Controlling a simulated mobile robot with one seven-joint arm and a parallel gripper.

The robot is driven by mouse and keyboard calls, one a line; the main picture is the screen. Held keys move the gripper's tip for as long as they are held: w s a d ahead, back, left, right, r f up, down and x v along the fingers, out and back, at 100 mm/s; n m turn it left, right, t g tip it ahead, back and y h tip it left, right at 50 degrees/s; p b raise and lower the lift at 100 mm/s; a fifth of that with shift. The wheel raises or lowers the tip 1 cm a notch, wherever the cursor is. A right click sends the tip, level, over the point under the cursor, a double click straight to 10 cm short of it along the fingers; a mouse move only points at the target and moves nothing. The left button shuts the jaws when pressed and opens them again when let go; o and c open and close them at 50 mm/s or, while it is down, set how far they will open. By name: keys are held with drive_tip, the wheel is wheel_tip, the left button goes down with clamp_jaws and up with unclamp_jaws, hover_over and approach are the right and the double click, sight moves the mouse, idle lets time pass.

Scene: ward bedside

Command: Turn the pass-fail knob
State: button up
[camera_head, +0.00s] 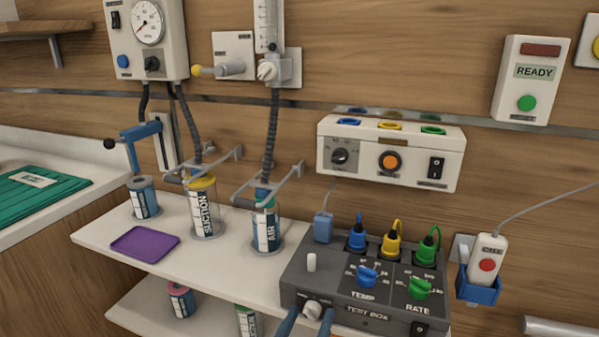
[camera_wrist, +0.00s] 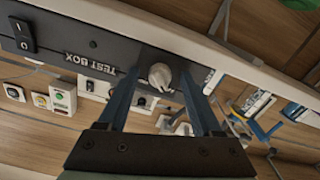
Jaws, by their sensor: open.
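The test box (camera_head: 352,312) is a dark grey console at the front right of the shelf. A pale knob (camera_head: 313,309) sits on its front face, left of the TEST BOX label; small lettering beside it is too small to read. My gripper (camera_head: 310,316) reaches up at the knob with its two blue fingers apart, one on each side. In the wrist view the knob (camera_wrist: 160,76) lies between the tips of my open gripper (camera_wrist: 160,82), with gaps at both sides. I cannot tell how far along the knob the tips reach.
Blue TEMP (camera_head: 368,276) and green RATE (camera_head: 419,289) knobs and a white lever (camera_head: 311,262) top the box. A purple tray (camera_head: 144,244) and suction canister (camera_head: 205,215) stand left. A handset (camera_head: 487,262) hangs right. A lower shelf (camera_head: 210,312) lies below.

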drive_tip(key=m, duration=0.3)
drive_tip(key=shift+s+a, duration=0.1)
drive_tip(key=b+v, duration=0.2)
drive_tip(key=v, duration=1)
drive_tip(key=w+d+r+t+y+p, duration=0.1)
drive_tip(key=r+p, duration=0.5)
drive_tip(key=r, duration=1.3)
drive_tip(key=w+d+r+t+p, duration=0.1)
drive_tip(key=w+r+t+p, duration=0.2)
drive_tip(key=r, duration=1.6)
drive_tip(key=w+p, duration=0.1)
drive_tip(key=p, duration=0.3)
drive_tip(key=shift+w+d+y, duration=0.3)
drive_tip(key=shift+d+y, duration=0.05)
drive_tip(key=shift+y, duration=0.05)
drive_tip(key=s+r+n+t+y+p, duration=0.1)
drive_tip(key=s+r+t+y+p, duration=0.1)
drive_tip(key=r, duration=1.2)
drive_tip(key=s+d+r+n+t+y+p, duration=0.1)
drive_tip(key=s+r+t+p, duration=0.3)
drive_tip(key=r, duration=1)
drive_tip(key=s+n+p, duration=0.1)
drive_tip(key=s+p, duration=0.1)
drive_tip(key=p, duration=0.1)
drive_tip(key=shift+s+n+y, duration=0.25)
drive_tip(key=shift+n+y, duration=0.05)
drive_tip(key=shift+y, duration=0.1)
